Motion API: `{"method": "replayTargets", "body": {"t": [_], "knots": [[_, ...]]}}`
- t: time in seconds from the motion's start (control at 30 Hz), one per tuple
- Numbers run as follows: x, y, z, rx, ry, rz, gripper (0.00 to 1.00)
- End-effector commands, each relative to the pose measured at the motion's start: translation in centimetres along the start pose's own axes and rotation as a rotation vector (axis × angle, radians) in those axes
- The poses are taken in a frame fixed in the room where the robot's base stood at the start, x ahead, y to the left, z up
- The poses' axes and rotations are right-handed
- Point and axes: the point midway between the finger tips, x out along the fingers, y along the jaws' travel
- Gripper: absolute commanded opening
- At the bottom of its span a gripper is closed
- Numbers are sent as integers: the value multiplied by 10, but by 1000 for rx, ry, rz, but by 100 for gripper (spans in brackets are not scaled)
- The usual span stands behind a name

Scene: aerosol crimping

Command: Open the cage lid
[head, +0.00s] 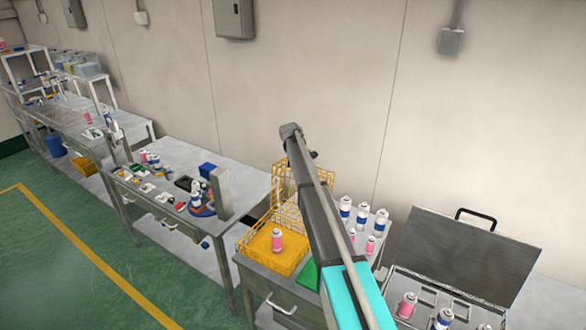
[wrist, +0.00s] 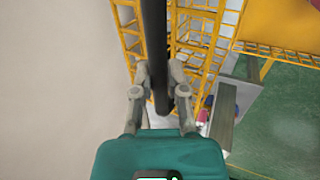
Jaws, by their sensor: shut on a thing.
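The yellow wire cage (head: 262,232) stands on a metal table, with its yellow lid (head: 290,190) raised steeply at the back. My arm crosses in front of the lid and hides part of it; my gripper cannot be made out clearly in the head view. In the wrist view, my gripper (wrist: 160,74) has its fingers on both sides of a dark bar (wrist: 158,35) and is shut on it; the bar appears to be the lid's handle. Yellow lid wires (wrist: 130,40) show on both sides of the bar. The cage's yellow floor (wrist: 285,22) shows at top right.
A pink can (head: 277,240) stands in the cage. Several white-and-blue cans (head: 345,207) stand right of my arm, near an open metal case (head: 465,258) holding cans. A wall is close behind. A cluttered table (head: 165,205) is at left, with green floor (head: 60,270) in front.

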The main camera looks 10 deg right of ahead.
Motion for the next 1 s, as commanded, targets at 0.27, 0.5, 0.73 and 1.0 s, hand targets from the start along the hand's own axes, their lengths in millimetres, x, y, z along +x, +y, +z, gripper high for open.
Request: {"method": "replayTargets", "body": {"t": [0.27, 0.5, 0.73, 1.0], "knots": [[10, 13, 0, -1, 2, 0, 0], [10, 14, 0, 0, 1, 1, 0], [10, 14, 1, 1, 1, 1, 42], [10, 14, 2, 2, 0, 0, 54]]}}
